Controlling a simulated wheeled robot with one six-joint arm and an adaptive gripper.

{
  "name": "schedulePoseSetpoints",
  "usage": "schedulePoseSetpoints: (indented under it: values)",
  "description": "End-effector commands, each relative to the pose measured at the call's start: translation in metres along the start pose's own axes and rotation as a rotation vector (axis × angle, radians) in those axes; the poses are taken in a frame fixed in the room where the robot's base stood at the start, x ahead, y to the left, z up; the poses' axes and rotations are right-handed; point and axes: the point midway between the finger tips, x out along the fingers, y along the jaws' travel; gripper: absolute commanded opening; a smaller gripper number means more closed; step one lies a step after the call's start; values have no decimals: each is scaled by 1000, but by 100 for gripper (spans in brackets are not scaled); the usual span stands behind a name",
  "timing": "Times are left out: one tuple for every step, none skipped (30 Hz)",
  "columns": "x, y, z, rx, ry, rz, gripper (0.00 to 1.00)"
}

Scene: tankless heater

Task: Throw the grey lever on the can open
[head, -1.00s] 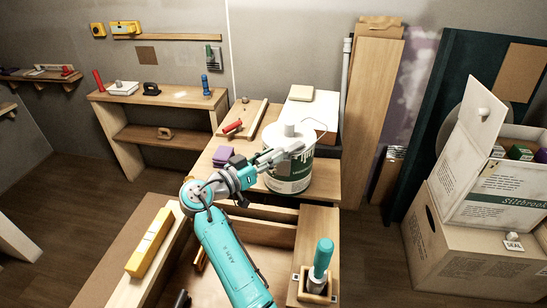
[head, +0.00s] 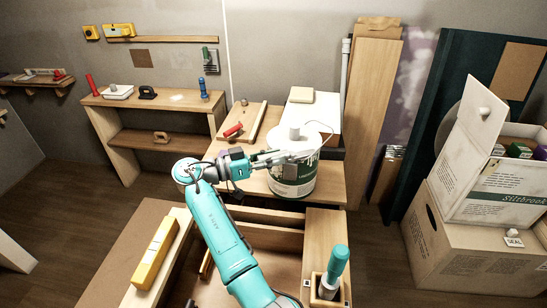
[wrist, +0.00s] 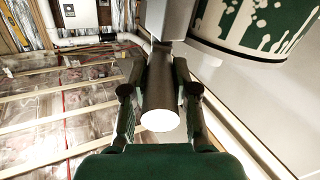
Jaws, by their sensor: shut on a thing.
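The can (head: 298,184) is white with a green label and stands on a wooden surface in the middle of the head view. Its drip-patterned side (wrist: 265,22) also fills the upper right of the wrist view. The grey lever (wrist: 162,82) is a smooth cylinder between my two fingers in the wrist view, its bright round end towards the camera. My gripper (head: 281,157) is at the can's left front side in the head view, shut on the lever. In the head view the fingers mostly hide the lever.
A red-handled tool (head: 234,130) lies on a board left of the can. A white box (head: 313,114) stands behind it. A teal-handled tool (head: 335,264) stands in a holder at the front right. A yellow level (head: 155,250) lies at the front left.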

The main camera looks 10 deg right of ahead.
Motion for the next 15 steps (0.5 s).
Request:
schedulePoseSetpoints:
  values:
    - [1,-2,0,-5,-7,30,0]
    - [1,-2,0,-4,-11,49,0]
    - [1,-2,0,-4,-15,72,0]
    - [1,-2,0,-5,-18,88,0]
    - [1,-2,0,-4,-21,102,0]
    - [1,-1,1,-4,-25,121,0]
    - [2,-2,1,-4,-27,133,0]
    - [2,-1,1,-4,-30,144,0]
    - [2,-1,1,-5,-32,157,0]
    - [2,-1,1,-5,-33,165,0]
    - [2,-1,1,-4,-35,173,0]
    - [2,-1,1,-4,-36,183,0]
    - [2,-1,1,-3,-37,188,0]
    - [2,-1,1,-3,-38,192,0]
    - [1,-1,1,-3,-38,197,0]
